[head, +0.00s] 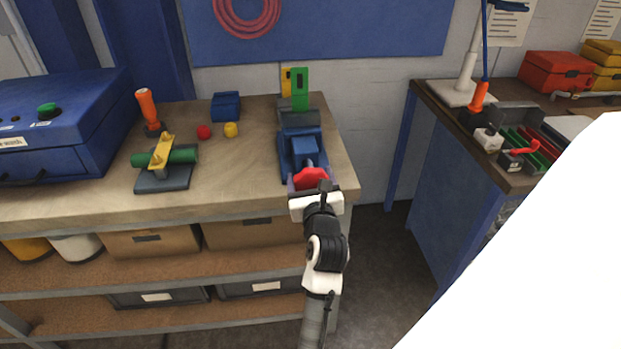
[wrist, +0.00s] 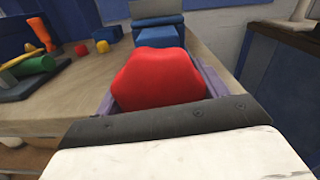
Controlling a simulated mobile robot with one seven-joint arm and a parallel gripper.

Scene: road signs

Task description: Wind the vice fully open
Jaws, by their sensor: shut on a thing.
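The blue vice (head: 298,150) stands at the right end of the workbench, near its front edge. Its red knob (head: 310,178) faces the front of the bench. My gripper (head: 313,187) is at the knob and shut on it. In the wrist view the red knob (wrist: 158,80) fills the middle, with a finger of my gripper (wrist: 158,98) on each side of it. Behind the knob the vice's blue body (wrist: 158,36) shows in part. A green piece (head: 300,88) and a yellow piece (head: 286,80) stand upright at the back of the vice. The jaw gap is hard to make out.
On the workbench (head: 240,180) to the left are a green cylinder under a yellow clamp (head: 165,155), an orange-handled tool (head: 148,110), red and yellow balls (head: 231,130), a small blue block (head: 226,106) and a large blue case (head: 60,125). A second bench (head: 430,95) stands right, across a floor gap.

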